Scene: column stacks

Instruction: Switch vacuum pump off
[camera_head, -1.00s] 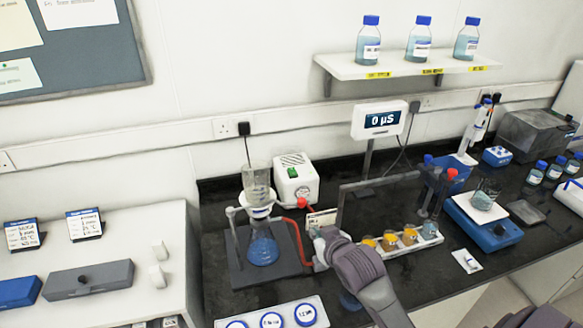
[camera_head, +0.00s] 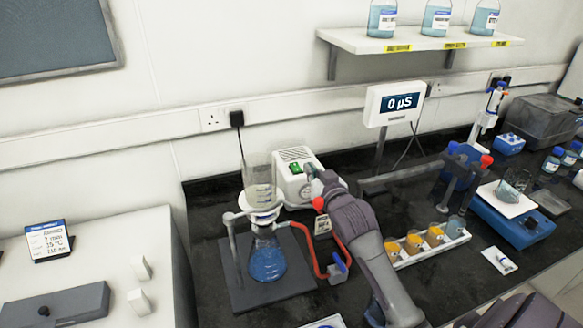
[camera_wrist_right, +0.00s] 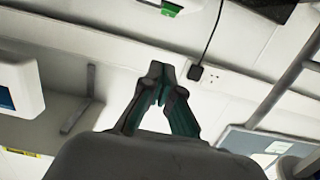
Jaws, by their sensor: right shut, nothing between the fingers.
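The vacuum pump (camera_head: 294,188) is a white box with a vented top at the back of the dark bench. Its green rocker switch (camera_head: 296,168) faces forward and looks lit. My right gripper (camera_head: 311,171) is shut and empty, with its fingertips just right of the switch in the head view; I cannot tell whether they touch the pump. In the right wrist view the closed fingers (camera_wrist_right: 159,90) point up the picture, and a white edge with a green patch (camera_wrist_right: 172,9) shows at the top. My left gripper is out of view.
The filter flask (camera_head: 267,260) with its glass funnel stands left of the pump. A red hose (camera_head: 303,238) with a blue-handled valve (camera_head: 339,262) runs beside my right arm. A rack of orange vials (camera_head: 432,247) stands to the right, below the conductivity display (camera_head: 396,103).

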